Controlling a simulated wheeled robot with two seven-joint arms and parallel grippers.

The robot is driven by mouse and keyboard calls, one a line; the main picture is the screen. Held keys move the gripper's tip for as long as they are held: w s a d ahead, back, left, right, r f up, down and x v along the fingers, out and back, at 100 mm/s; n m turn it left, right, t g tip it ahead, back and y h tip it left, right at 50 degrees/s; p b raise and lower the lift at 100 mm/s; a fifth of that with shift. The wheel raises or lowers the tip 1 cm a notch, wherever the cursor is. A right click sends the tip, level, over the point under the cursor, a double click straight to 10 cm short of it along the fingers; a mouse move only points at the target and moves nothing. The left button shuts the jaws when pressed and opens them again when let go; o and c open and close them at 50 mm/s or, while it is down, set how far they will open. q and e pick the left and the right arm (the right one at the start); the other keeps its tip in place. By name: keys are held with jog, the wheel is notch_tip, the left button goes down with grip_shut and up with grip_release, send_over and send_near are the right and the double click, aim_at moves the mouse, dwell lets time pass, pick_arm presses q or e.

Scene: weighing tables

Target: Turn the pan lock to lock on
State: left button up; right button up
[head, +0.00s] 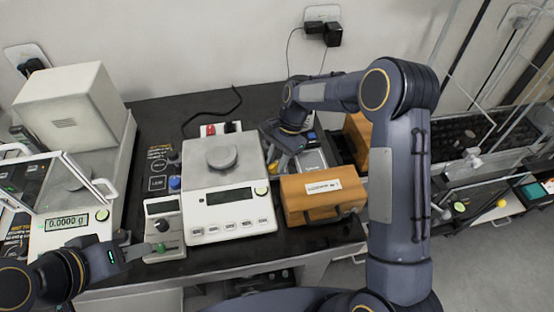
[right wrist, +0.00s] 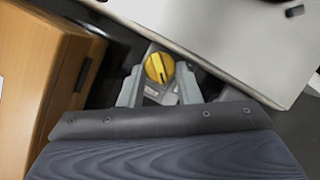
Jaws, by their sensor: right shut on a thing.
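The pan lock, a round yellow knob (right wrist: 158,67) with a dark line across its face, shows in the right wrist view on a small grey block. My right gripper (right wrist: 159,86) has one finger on each side of it and is shut on it. My left gripper (head: 146,250) is at the lower left, by the small control box (head: 163,226). Whether its jaws are open cannot be told.
An orange-brown case (head: 322,197) stands right of the balance, close to my right gripper. A second brown case (head: 357,132) is behind my right arm. A glass-shielded balance (head: 67,222) reading 0.0000 g is at the left. The gap around my right gripper is narrow.

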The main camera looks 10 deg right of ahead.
jog(key=o, duration=1)
